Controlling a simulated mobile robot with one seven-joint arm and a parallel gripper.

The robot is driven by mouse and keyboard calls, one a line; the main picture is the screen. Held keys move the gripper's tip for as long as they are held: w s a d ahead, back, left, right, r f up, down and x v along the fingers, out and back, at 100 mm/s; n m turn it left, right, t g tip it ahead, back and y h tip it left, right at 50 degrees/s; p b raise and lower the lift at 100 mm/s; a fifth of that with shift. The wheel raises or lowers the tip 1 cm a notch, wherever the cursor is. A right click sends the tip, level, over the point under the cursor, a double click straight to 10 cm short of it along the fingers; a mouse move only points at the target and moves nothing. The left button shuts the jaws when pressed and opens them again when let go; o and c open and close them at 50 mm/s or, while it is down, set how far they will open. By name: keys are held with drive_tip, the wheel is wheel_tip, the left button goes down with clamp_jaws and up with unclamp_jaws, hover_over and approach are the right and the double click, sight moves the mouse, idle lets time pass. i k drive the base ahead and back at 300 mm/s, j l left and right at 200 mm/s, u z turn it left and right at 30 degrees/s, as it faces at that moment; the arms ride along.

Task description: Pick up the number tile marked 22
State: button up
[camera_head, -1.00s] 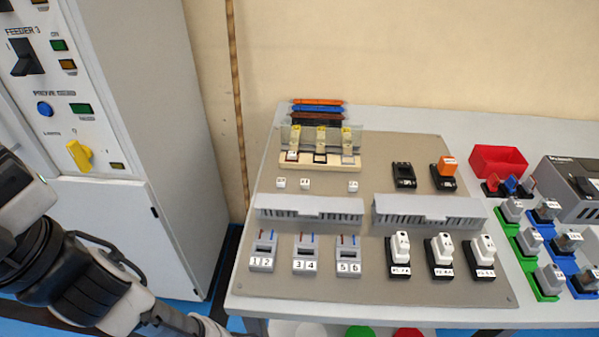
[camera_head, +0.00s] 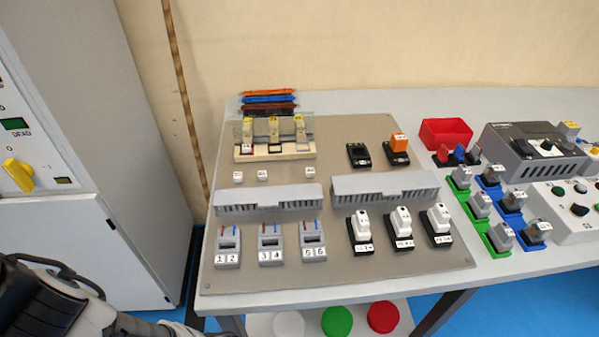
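Small white number tiles lie on the beige mounting board (camera_head: 345,262). There is a left tile (camera_head: 238,176), a middle tile (camera_head: 263,175) and a right tile (camera_head: 310,172), set apart in a row above the left grey slotted duct. Their markings are too small to read, so I cannot tell which one is 22. My arm shows only at the lower left, in front of the cabinet and off the board. My gripper's fingers are not in view.
Grey slotted ducts (camera_head: 268,200) (camera_head: 385,186) cross the board. Terminal blocks labelled 1 to 6 (camera_head: 270,250) and white-topped black switches (camera_head: 401,228) stand in front. A red bin (camera_head: 445,133) and grey control box (camera_head: 530,152) are right. A grey cabinet (camera_head: 100,140) stands left.

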sight(238, 177)
drive_tip(key=j+z, duration=0.15)
drive_tip(key=z, duration=0.2)
drive_tip(key=k+j+z, duration=0.1)
drive_tip(key=z, duration=0.25)
drive_tip(key=k+j+z, duration=0.15)
drive_tip(key=z, duration=0.2)
